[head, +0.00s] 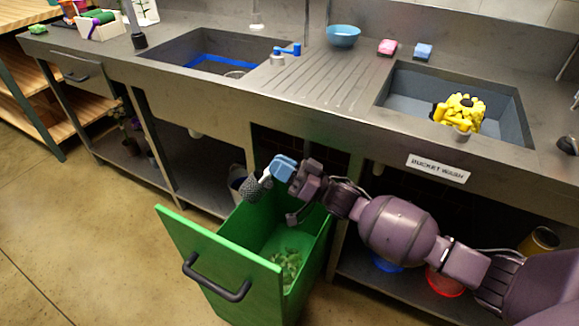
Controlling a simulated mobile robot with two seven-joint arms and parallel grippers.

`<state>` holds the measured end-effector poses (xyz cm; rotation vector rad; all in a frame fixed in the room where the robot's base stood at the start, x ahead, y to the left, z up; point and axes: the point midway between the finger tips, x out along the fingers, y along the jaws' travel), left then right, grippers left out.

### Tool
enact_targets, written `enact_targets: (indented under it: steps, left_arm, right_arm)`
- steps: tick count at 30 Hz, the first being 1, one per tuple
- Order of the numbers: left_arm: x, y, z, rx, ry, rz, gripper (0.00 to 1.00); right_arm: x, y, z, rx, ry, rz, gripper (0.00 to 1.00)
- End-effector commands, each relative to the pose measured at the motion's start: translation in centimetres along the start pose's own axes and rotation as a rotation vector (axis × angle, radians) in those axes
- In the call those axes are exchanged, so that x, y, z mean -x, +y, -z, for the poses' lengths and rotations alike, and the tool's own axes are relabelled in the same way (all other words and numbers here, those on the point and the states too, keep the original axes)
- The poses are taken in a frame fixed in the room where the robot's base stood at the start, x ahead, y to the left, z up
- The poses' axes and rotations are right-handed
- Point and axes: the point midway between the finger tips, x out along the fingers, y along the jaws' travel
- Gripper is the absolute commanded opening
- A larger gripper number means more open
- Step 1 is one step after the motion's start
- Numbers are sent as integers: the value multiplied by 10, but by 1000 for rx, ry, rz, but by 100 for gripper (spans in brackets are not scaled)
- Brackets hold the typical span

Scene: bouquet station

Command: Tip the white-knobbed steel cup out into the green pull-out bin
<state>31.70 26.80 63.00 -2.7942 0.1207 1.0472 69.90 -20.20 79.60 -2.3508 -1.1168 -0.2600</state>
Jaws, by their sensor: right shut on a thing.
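My right gripper (305,178) reaches in from the right and is shut on the steel cup's blue handle part (284,167). The steel cup (252,189), a dark grey mesh-like shape, hangs tilted at the left end of it, with a small white knob (266,175) between. I cannot see into the cup. It is above the back left part of the green pull-out bin (234,253), apart from it. The bin is pulled out and open at the top, with pale green scraps (287,267) at its bottom. My left gripper is not in view.
A steel counter (330,85) with two sinks runs above the bin. The right sink (405,95) holds a yellow object (462,112). Blue and red items (445,282) sit under the counter. The floor at left (70,240) is clear.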

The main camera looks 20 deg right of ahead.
Motion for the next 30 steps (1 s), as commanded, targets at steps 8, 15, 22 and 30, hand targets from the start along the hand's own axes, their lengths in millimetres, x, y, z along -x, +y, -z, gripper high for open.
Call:
enact_targets:
  steps: [8,15,22,30]
  left_arm:
    - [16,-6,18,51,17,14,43]
    - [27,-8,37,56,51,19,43]
    - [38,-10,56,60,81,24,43]
    - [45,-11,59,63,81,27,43]
  right_arm:
    - [-18,-12,14,169,-221,-24,0]
    - [-26,-17,11,263,-366,-45,0]
    - [-32,-21,9,347,-493,-64,0]
    - [-34,-22,2,394,-578,-79,0]
